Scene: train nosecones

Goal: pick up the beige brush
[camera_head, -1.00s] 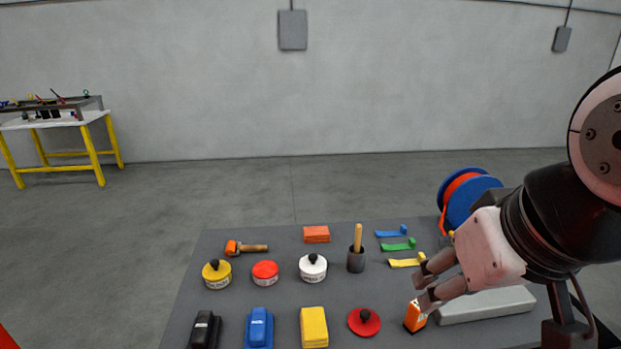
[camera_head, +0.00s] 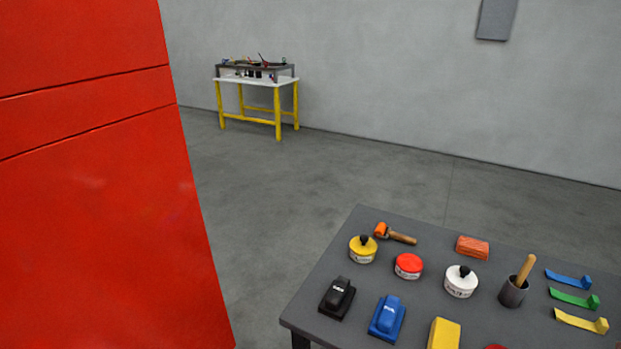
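A tan wooden handle (camera_head: 525,270) stands upright, slightly tilted, in a dark grey cup (camera_head: 513,292) on the right part of the grey table. It is the closest match to a beige brush; its lower end is hidden in the cup, so I cannot tell if it has bristles. My gripper and arm are out of view.
The grey table (camera_head: 339,257) also holds an orange-headed roller (camera_head: 396,234), yellow, red and white round tins, black and blue blocks, a yellow pad and coloured strips. A large red panel (camera_head: 90,180) fills the left. A yellow-legged workbench (camera_head: 257,85) stands far back. Open floor lies between.

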